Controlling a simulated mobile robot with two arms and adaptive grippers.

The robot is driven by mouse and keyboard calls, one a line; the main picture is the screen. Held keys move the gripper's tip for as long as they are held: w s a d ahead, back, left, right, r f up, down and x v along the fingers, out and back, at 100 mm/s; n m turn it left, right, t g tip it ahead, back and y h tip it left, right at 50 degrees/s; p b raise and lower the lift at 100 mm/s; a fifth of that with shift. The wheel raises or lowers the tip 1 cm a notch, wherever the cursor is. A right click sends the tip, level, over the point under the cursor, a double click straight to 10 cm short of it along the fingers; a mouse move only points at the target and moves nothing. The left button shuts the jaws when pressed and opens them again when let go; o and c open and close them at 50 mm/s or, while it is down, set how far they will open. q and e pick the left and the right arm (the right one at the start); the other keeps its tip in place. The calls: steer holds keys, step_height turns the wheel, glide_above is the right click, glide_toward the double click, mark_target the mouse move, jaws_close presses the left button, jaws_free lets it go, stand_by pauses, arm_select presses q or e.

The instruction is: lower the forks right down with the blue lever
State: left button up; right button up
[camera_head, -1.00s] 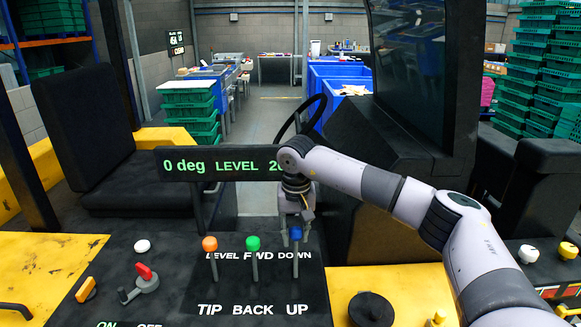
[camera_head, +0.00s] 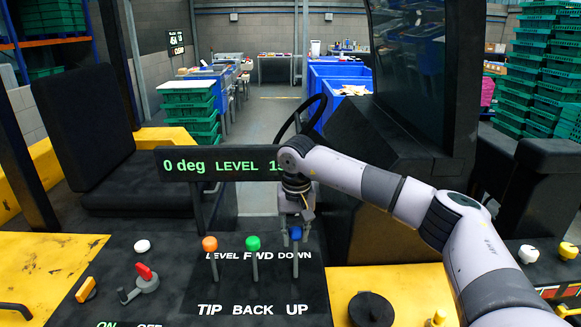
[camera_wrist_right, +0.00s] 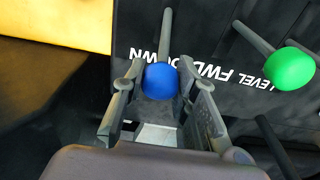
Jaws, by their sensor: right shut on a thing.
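The blue lever (camera_head: 295,235) stands on the black control panel (camera_head: 225,285), in the column marked DOWN and UP. My right gripper (camera_head: 293,228) comes down on it from above and is shut on its blue knob. In the right wrist view the blue knob (camera_wrist_right: 160,81) sits between the two fingers of the right gripper (camera_wrist_right: 160,95). The display (camera_head: 220,165) reads 0 deg and LEVEL, then a number starting 15 or so, its end hidden behind my right arm. The forks are not in view, nor is my left gripper.
The orange lever (camera_head: 210,244) and green lever (camera_head: 253,243) stand left of the blue one; the green knob also shows in the wrist view (camera_wrist_right: 289,68). A steering wheel (camera_head: 300,118) and black seat (camera_head: 80,125) lie beyond. A red switch (camera_head: 145,272) is at left.

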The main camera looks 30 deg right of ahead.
steer(key=shift+r, duration=0.15)
steer(key=s, duration=0.1)
steer(key=s+a, duration=0.2)
steer(key=s, duration=0.1)
steer(key=shift+s+a+r, duration=0.1)
steer(key=shift+a+r, duration=0.1)
steer(key=shift+a, duration=0.05)
steer(key=o, duration=0.9)
steer(key=shift+c, duration=0.2)
step_height(320, 180, up, 8)
steer(key=p, duration=0.5)
steer(key=shift+s+a, duration=0.25)
steer(key=shift+s, duration=0.1)
